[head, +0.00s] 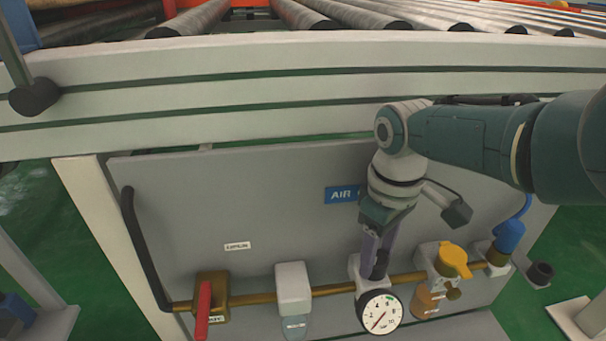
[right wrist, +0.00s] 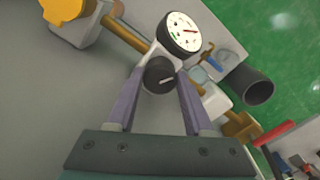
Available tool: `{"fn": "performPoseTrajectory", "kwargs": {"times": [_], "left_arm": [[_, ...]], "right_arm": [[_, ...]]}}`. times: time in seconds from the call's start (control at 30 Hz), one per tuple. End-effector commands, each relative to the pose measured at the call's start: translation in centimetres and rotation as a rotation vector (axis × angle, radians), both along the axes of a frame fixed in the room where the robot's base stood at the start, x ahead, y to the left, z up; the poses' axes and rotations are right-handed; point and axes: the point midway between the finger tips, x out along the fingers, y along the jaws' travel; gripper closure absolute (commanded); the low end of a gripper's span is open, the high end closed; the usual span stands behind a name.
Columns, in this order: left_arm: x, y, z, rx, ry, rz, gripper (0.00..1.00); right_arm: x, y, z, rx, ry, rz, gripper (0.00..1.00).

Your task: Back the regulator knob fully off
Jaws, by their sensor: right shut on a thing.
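The regulator is a pale block on a brass pipe, with a round white gauge (head: 379,312) on its front and a dark knob (head: 380,264) on top. My right gripper (head: 378,258) reaches down from above onto the knob. In the right wrist view the black knob (right wrist: 160,75), with a white mark on its face, sits between the two purple-grey fingers, which are shut on it. The gauge also shows there (right wrist: 180,33), with a red needle; its exact reading is too small to tell. My left gripper is not in view.
Along the pipe are a red-handled valve (head: 204,308), a pale filter unit (head: 293,285), a yellow-topped unit (head: 452,262) and a blue fitting (head: 509,235). A grey panel (head: 250,195) stands behind them, below the white conveyor rail (head: 240,85). A black hose (head: 140,245) runs down at left.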

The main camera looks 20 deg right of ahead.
Motion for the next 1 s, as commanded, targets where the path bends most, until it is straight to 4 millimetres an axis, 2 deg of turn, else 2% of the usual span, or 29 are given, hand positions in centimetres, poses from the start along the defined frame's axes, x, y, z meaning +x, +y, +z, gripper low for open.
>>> {"fn": "performPoseTrajectory", "kwargs": {"times": [0.5,1.0], "left_arm": [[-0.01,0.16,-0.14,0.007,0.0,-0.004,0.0],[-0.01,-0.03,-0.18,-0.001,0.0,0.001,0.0]], "right_arm": [[0.0,-0.09,-0.04,0.0,0.001,0.412,1.0],[0.01,-0.11,-0.05,0.0,0.001,0.545,1.0]]}}
